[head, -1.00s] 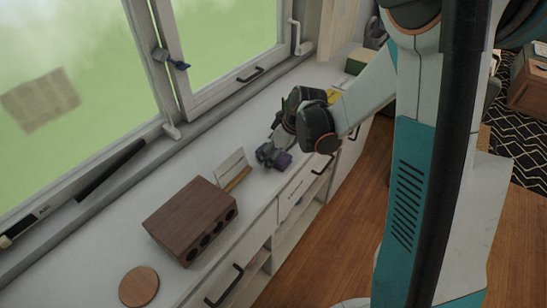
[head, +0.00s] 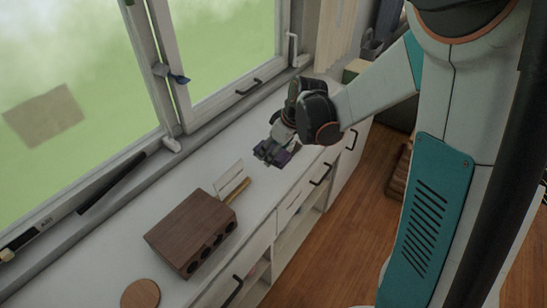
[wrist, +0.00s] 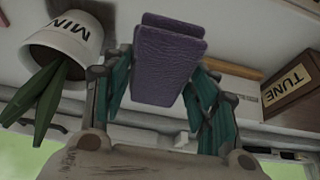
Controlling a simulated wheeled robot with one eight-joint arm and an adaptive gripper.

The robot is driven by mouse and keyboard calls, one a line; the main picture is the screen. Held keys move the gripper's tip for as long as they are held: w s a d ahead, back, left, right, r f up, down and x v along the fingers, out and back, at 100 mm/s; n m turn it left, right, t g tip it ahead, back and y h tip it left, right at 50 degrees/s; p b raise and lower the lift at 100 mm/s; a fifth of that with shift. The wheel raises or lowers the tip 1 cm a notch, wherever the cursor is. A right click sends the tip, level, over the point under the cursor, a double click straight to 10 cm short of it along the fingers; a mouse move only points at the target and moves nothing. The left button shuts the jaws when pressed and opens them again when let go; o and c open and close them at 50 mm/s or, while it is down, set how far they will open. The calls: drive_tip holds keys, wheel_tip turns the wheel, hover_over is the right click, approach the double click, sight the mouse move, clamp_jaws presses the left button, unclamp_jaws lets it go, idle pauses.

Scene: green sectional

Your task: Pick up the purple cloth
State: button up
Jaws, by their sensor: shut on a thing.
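The purple cloth (wrist: 167,62) looks like a small folded block with a leathery surface. It sits between the teal fingers of my gripper (wrist: 165,85) in the wrist view, and the fingers are closed on its sides. In the head view my gripper (head: 274,149) is over the white counter, with the purple cloth (head: 282,156) at its fingertips. The cloth is partly hidden by the fingers there. I cannot tell exactly how far it is above the counter.
A wooden box with round holes (head: 190,230), a round wooden disc (head: 140,294) and a small card on a wooden stand (head: 231,178) are on the counter. The wrist view shows a white pot with a plant (wrist: 66,40) and a brown "TUNE" box (wrist: 292,88). Windows line the left.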

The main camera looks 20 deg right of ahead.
wheel_tip(320, 180, up, 14)
drive_tip(key=p, duration=0.3)
drive_tip(key=shift+f, duration=0.2)
